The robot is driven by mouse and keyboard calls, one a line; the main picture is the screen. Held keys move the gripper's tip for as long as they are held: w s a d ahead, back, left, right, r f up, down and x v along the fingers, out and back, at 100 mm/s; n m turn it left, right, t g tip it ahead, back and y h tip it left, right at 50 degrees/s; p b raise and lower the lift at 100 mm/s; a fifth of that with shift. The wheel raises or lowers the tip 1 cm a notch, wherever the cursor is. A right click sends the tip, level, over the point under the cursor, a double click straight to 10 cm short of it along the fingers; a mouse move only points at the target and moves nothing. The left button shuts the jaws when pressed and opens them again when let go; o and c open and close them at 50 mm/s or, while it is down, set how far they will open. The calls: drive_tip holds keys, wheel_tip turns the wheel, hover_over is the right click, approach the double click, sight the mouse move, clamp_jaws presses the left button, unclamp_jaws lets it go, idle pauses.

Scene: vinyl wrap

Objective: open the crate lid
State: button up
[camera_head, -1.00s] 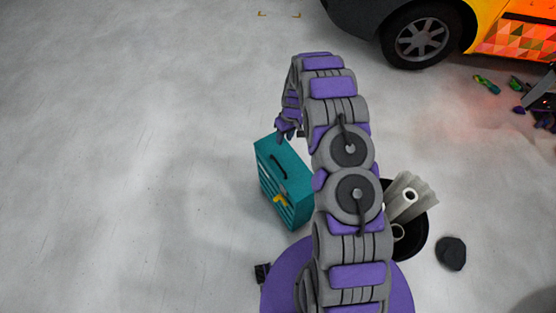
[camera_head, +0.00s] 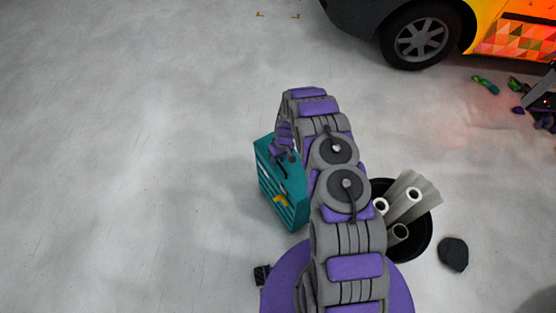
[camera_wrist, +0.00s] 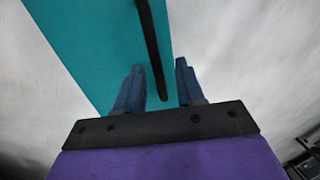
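The teal crate (camera_head: 284,205) stands on the floor left of my arm in the head view, with a yellow latch (camera_head: 281,200) on its front. In the wrist view its teal lid (camera_wrist: 100,40) fills the upper middle, and a black handle (camera_wrist: 150,45) runs along it. My gripper (camera_wrist: 158,80) is open; its two blue fingers stand apart, and the near end of the handle shows between them. Whether the fingers touch the handle cannot be told. In the head view my gripper (camera_head: 284,152) is over the lid and hides part of the handle.
A black bin (camera_head: 420,240) with several white rolls (camera_head: 405,205) stands right of my arm, and a dark lump (camera_head: 453,254) lies beside it. A car wheel (camera_head: 421,38) is at the upper right. The floor on the left is clear.

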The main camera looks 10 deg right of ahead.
drive_tip(key=shift+d, duration=0.25)
drive_tip(key=shift+f, duration=0.1)
drive_tip(key=shift+c, duration=0.6)
drive_tip(key=shift+a, duration=0.1)
clamp_jaws()
